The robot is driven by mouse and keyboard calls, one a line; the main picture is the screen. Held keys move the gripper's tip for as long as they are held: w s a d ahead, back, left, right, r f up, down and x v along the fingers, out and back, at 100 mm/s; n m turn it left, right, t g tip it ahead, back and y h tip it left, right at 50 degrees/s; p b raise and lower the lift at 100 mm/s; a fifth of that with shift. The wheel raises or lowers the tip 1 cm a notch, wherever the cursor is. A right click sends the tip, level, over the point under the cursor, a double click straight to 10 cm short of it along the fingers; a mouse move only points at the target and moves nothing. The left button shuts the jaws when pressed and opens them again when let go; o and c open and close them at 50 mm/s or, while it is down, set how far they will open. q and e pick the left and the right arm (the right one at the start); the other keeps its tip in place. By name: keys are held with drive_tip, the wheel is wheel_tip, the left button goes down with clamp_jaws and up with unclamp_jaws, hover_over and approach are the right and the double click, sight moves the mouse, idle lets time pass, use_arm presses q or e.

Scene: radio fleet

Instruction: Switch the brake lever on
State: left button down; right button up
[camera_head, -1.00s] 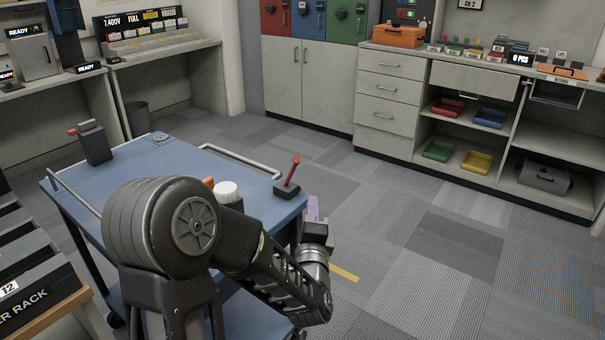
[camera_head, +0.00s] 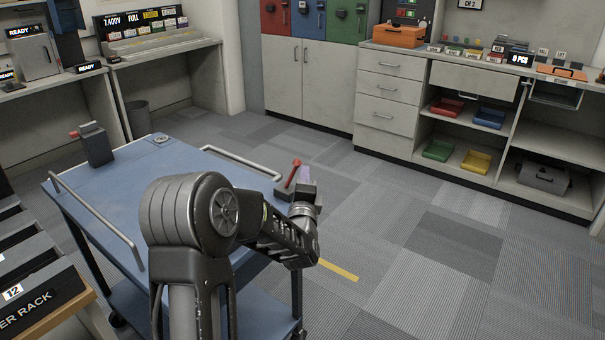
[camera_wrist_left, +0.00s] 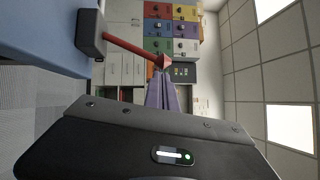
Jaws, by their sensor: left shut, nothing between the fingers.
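The brake lever, a red stick with a red knob (camera_head: 292,173) on a dark base, stands at the right corner of the blue cart (camera_head: 190,190). In the left wrist view the lever (camera_wrist_left: 132,48) slants from its base at upper left to its knob near the fingertips. My left gripper (camera_head: 306,174) is beside the lever, at its right in the head view. Its purple fingers (camera_wrist_left: 164,88) are shut and hold nothing. Whether they touch the knob I cannot tell. Part of the lever's base is hidden by the gripper. My right gripper is not in view.
A dark box with a red knob (camera_head: 96,146) stands on the cart's far left corner. Metal rails (camera_head: 95,215) edge the cart. My left arm hides the cart's near right part. Open floor (camera_head: 430,250) lies right of the cart.

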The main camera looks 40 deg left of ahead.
sight(295, 164)
use_arm(q)
drive_tip(key=shift+w+a, duration=0.1)
drive_tip(key=shift+a, duration=0.2)
drive_tip(key=shift+r, duration=0.1)
drive_tip(key=shift+a+r+n+g+p, duration=0.3)
drive_tip(key=shift+a+r+n+p, duration=0.3)
drive_tip(key=shift+p, duration=0.25)
drive_tip(key=shift+a+r+n+g+h+p, duration=0.3)
drive_tip(key=shift+a+r+n+h+p, duration=0.15)
drive_tip(key=shift+a+n+p, duration=0.2)
drive_tip(key=a+n+g+h, duration=0.2)
drive_tip(key=a+n+h, duration=0.1)
drive_tip(key=a+n, duration=0.2)
drive_tip(key=shift+a+r+g, duration=0.25)
drive_tip(key=shift+a+g, duration=0.05)
drive_tip(key=shift+a, duration=0.9)
drive_tip(key=shift+h, duration=0.25)
